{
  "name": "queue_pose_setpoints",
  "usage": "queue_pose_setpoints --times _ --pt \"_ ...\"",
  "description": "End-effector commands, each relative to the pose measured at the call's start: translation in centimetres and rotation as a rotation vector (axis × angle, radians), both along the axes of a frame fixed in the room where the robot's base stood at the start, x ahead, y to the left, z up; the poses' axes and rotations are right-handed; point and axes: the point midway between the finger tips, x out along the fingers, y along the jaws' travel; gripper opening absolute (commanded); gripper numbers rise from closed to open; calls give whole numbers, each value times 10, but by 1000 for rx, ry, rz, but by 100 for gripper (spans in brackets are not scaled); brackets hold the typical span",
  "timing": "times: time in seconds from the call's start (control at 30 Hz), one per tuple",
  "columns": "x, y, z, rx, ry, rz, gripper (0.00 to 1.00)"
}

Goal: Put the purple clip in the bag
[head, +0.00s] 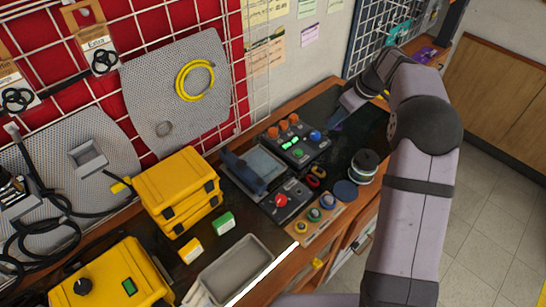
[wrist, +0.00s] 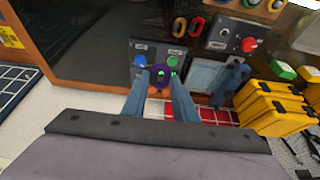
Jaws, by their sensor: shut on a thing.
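The purple clip (wrist: 161,71) shows between the fingertips of my gripper (wrist: 160,80) in the wrist view, and the blue fingers are shut on it. In the head view my gripper (head: 338,119) reaches in from the right, over the dark bench behind the control box; the clip cannot be made out there. A pale grey-blue, shallow open shape with a dark blue part along one side, perhaps the bag (head: 262,164), lies left of the control box. It also shows in the wrist view (wrist: 205,76), right of my fingers. My gripper is apart from it.
A control box with coloured knobs (head: 297,143) stands between my gripper and the pale open shape. A box with a red button (head: 285,203), stacked yellow cases (head: 178,190), a grey tray (head: 236,270) and a round dark-lidded container (head: 364,167) stand around. Dark bench near my gripper is bare.

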Motion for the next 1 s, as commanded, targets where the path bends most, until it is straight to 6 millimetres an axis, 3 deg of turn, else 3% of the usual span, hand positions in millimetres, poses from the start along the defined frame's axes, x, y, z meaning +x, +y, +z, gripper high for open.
queue_pose_setpoints --times 0.23,0.4,0.5,0.83,1.0 --pt "-4 93 -20 0 0 161 4" --pt "-20 161 -36 0 0 289 4" --pt "-31 190 -45 1 0 351 4" --pt "-57 250 -78 0 1 447 4" --pt "-50 244 -83 -1 -1 317 4"
